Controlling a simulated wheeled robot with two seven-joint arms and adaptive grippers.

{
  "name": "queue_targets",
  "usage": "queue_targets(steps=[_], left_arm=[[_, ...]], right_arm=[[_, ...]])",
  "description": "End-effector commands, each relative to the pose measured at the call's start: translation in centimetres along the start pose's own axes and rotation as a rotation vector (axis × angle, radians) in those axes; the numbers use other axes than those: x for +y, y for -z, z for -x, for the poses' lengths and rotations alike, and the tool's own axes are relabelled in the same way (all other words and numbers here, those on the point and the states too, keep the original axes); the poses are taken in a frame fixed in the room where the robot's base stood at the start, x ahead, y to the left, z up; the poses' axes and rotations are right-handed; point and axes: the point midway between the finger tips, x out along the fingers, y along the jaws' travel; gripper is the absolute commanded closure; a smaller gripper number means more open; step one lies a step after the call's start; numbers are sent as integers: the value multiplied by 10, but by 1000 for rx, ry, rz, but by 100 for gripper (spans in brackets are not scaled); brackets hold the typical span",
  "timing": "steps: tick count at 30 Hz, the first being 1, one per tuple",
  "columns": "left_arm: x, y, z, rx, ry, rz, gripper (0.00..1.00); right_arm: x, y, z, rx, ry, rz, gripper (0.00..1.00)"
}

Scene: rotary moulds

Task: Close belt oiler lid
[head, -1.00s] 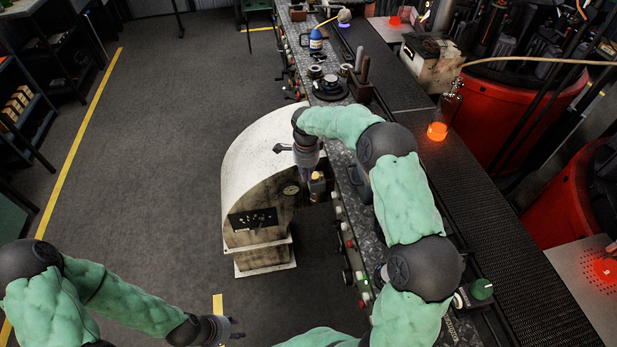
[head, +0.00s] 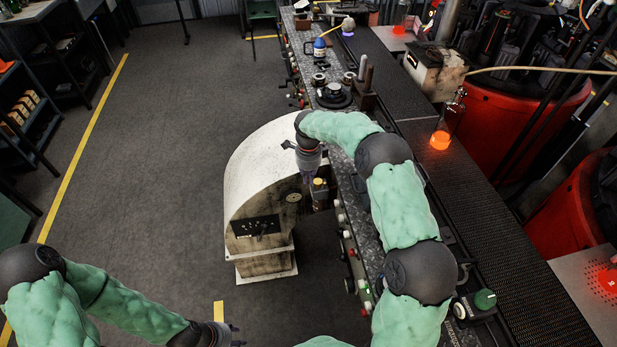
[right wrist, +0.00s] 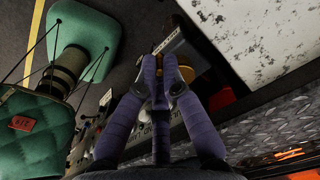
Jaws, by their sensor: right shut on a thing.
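The belt oiler appears to be the small box with a yellow-gold cap (head: 318,184) at the side of the big cream machine. In the right wrist view a dark grey box part (right wrist: 176,38) and the gold cap (right wrist: 187,73) show just beyond my fingers. My right gripper (head: 309,176) points down at it; in the right wrist view its purple fingers (right wrist: 160,72) are close together at a small brownish part, seemingly the lid. The fingers hide most of it, so the lid's angle cannot be told. My left gripper (head: 238,335) is at the bottom edge, away from the oiler, its fingers too small to read.
The cream machine with a rounded hood (head: 255,165) stands left of my right gripper. The long bench (head: 345,140) with knobs along its side runs on the right. The floor (head: 150,170) at left is clear.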

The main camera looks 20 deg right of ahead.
Motion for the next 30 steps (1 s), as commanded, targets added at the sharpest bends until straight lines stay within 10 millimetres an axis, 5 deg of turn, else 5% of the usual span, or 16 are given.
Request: queue_targets(steps=[5,6,8,20,30], left_arm=[[0,0,0,0,0,0,63],[0,0,0,0,0,0,63],[0,0,0,0,0,0,63],[0,0,0,0,0,0,63],[0,0,0,0,0,0,63]], right_arm=[[-1,0,0,-2,3,1,100],[-1,0,0,-2,3,1,81],[-1,0,0,-2,3,1,68],[-1,0,5,-1,4,2,68],[-1,-1,62,-3,6,2,68]])
